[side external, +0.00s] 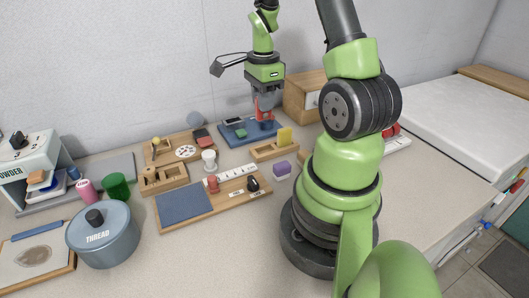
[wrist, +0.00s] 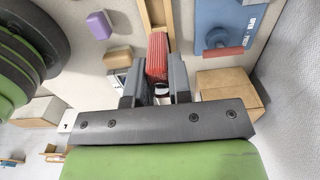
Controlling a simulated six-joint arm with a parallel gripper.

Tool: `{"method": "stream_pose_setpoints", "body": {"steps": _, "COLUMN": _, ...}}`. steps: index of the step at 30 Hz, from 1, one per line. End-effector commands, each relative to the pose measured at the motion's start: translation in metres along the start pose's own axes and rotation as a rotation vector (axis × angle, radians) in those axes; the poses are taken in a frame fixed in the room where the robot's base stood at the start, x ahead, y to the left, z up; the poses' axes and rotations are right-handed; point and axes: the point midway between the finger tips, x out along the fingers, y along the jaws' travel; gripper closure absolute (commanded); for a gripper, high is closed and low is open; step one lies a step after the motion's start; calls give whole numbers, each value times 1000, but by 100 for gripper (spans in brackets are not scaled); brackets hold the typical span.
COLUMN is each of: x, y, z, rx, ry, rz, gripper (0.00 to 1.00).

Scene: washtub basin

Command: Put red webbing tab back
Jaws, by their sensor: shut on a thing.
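My gripper (side external: 265,103) points down over the right end of the blue board (side external: 238,133), in the back middle of the bench. It is shut on the red webbing tab (wrist: 157,58), which shows ribbed and red between the two dark fingers in the wrist view. The tab (side external: 264,106) also shows as a red patch at the fingers in the side view. The blue board (wrist: 208,15) lies to the right of the tab in the wrist view, with a red bar (wrist: 225,51) at its edge. Whether the tab touches anything below cannot be told.
A wooden tray with a yellow block (side external: 285,136) and a purple block (side external: 282,168) stand in front of the board. A wooden drawer box (side external: 303,97) stands close on the right. A blue-pad board (side external: 184,205), a pot (side external: 102,238) and wooden holders (side external: 163,178) fill the left.

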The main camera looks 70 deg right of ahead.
Motion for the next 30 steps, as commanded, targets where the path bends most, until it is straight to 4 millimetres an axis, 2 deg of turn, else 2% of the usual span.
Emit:
{"method": "stream_pose_setpoints", "body": {"steps": 2, "x": 6, "y": 5, "z": 0, "rx": 1, "ry": 0, "rz": 4, "gripper": 100}}
{"method": "stream_pose_setpoints", "body": {"steps": 9, "x": 49, "y": 7, "z": 0, "rx": 2, "ry": -1, "rz": 8, "gripper": 100}}
{"method": "stream_pose_setpoints", "body": {"steps": 14, "x": 63, "y": 6, "z": 0, "rx": 2, "ry": -1, "rz": 5, "gripper": 100}}
{"method": "stream_pose_setpoints", "body": {"steps": 21, "x": 96, "y": 6, "z": 0, "rx": 2, "ry": -1, "rz": 5, "gripper": 100}}
{"method": "stream_pose_setpoints", "body": {"steps": 30, "x": 100, "y": 6, "z": 0, "rx": 2, "ry": 0, "rz": 1, "gripper": 100}}
